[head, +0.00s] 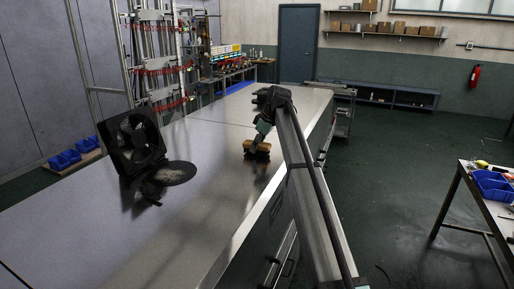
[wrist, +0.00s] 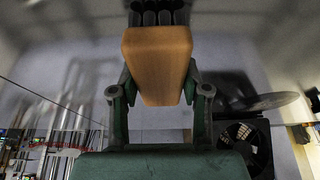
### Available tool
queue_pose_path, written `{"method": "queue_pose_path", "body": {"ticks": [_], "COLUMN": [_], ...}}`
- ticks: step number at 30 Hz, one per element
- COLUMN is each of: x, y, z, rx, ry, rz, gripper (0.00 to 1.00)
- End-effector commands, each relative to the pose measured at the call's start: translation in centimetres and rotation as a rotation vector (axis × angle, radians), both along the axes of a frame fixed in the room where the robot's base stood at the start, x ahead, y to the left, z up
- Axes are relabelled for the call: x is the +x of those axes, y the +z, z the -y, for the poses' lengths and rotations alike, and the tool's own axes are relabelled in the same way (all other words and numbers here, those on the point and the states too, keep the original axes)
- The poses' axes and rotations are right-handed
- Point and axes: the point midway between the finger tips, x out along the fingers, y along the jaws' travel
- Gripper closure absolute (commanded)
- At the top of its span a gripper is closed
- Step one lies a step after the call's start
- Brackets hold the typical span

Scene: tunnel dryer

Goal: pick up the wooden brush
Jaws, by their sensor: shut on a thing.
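The wooden brush (wrist: 158,62) is a tan block with dark bristles, seen close up in the wrist view. My gripper (wrist: 158,88) is shut on it, with one green finger on each side of the block. In the head view the brush (head: 256,147) shows small under my gripper (head: 260,139), over the shiny metal top (head: 215,150). A dark patch lies just below the brush; whether it touches the metal I cannot tell. The arm hides part of the area to the right of it.
A black fan unit (head: 132,140) stands on the metal top to the left, with a dark round disc (head: 175,173) beside it. The metal between them and the brush is clear. A workbench with a blue bin (head: 493,185) stands at far right.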

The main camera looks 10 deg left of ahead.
Motion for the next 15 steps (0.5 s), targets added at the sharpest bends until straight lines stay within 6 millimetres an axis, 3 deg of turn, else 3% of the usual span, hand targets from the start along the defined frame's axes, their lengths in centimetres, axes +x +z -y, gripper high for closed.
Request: {"method": "queue_pose_path", "body": {"ticks": [8, 15], "x": [0.3, 0.4], "y": [4.4, 10.9], "z": [-0.1, -0.1], "rx": [0.001, 0.001], "ry": [0.001, 0.001], "rz": [0.004, 0.004], "gripper": [0.91, 0.91]}}
